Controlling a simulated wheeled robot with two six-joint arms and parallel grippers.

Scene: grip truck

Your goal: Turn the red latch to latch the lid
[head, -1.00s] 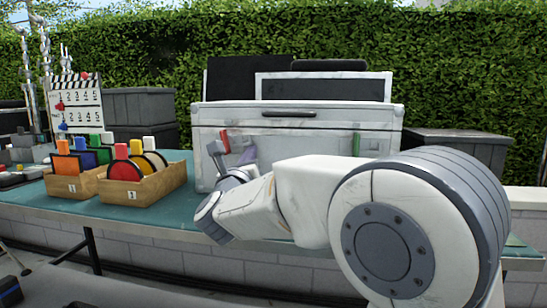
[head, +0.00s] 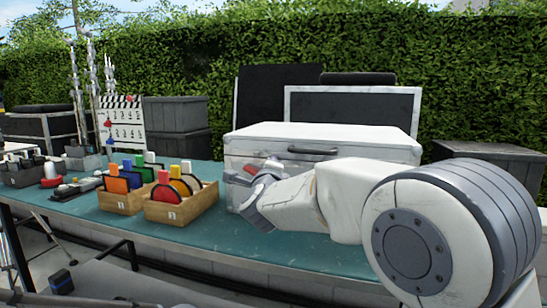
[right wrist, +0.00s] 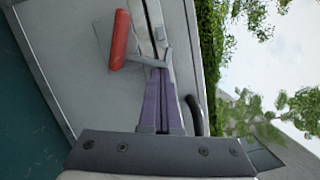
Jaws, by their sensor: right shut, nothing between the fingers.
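The red latch (right wrist: 119,40) is on the front of the white case (head: 400,146), whose lid is down. In the right wrist view it lies nearly along the lid seam, on the side away from the black handle. It is small and partly blocked in the head view (head: 250,168). My right gripper (right wrist: 159,72) is shut and empty. Its fingertips are close to the grey metal piece beside the latch; I cannot tell whether they touch. My left gripper is not in view.
Wooden boxes of coloured discs (head: 172,208) stand on the green table (head: 310,250) left of the case. A clapperboard (head: 122,122) is behind them. My right arm covers much of the case front. Dark crates (head: 485,155) stand behind.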

